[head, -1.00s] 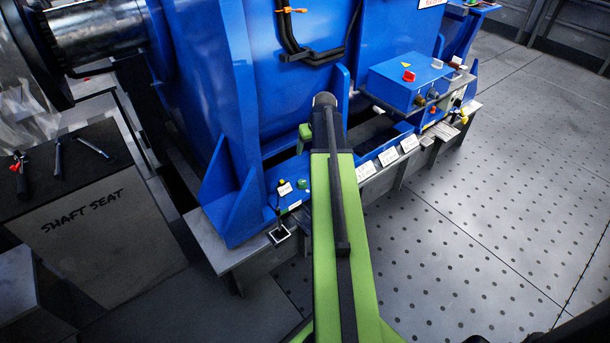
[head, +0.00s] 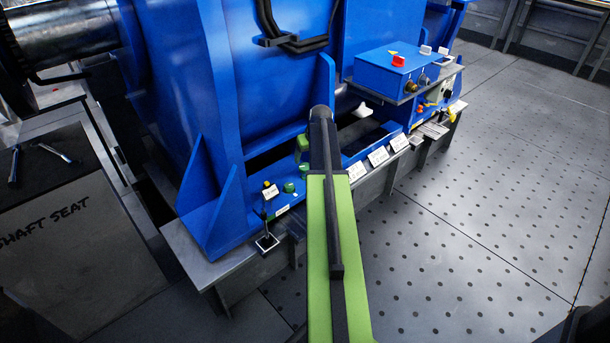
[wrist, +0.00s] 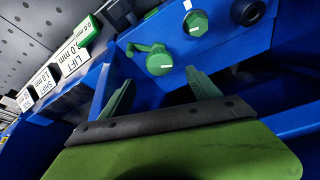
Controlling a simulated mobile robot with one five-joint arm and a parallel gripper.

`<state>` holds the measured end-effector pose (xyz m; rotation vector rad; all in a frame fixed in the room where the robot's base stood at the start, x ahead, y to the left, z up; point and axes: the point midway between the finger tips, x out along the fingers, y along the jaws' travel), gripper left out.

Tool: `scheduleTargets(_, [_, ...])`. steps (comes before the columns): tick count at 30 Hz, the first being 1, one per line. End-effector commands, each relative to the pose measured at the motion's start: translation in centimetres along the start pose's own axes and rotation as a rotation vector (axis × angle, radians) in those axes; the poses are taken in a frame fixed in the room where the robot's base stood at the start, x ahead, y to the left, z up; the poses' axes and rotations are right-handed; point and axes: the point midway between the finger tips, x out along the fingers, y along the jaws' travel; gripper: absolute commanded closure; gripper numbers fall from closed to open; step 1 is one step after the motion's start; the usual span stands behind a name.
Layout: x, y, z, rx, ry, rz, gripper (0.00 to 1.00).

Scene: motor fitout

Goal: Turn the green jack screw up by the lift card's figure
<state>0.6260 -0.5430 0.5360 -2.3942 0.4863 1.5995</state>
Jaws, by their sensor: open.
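Two green screw heads with white marks show in the wrist view: a nearer one (wrist: 159,62) with a green arm beside it, and a farther one (wrist: 195,23). In the head view green heads sit on the blue foot (head: 289,187). My gripper (wrist: 162,82) is open and empty, its fingertips short of the nearer head, which appears between them. In the head view my arm hides most of the gripper. The lift card (wrist: 76,52) is white, reads LIFT and seems to say 3.0 mm; a green piece is near its upper end.
A shift card (wrist: 45,82) stands beside the lift card. A blue upright web rises between the cards and the screws. A gauge (head: 268,192) with a yellow top stands left of the screws. A blue box (head: 393,72) sits at the right. The perforated floor (head: 470,220) is clear.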

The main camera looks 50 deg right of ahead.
Motion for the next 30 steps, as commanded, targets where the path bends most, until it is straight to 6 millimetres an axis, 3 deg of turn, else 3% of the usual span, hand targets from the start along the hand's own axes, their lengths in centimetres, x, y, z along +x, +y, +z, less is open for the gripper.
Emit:
scheduleTargets(1, [2.2, 0.0, 0.3, -0.001, 0.000, 0.000, 0.28])
scheduleTargets(8, [6.5, 0.0, 0.2, -0.001, 0.000, 0.000, 0.28])
scheduleTargets(19, [7.0, -0.1, -0.1, -0.001, 0.000, -0.001, 0.28])
scheduleTargets(30, [7.0, -0.2, -0.1, -0.002, 0.000, -0.001, 0.77])
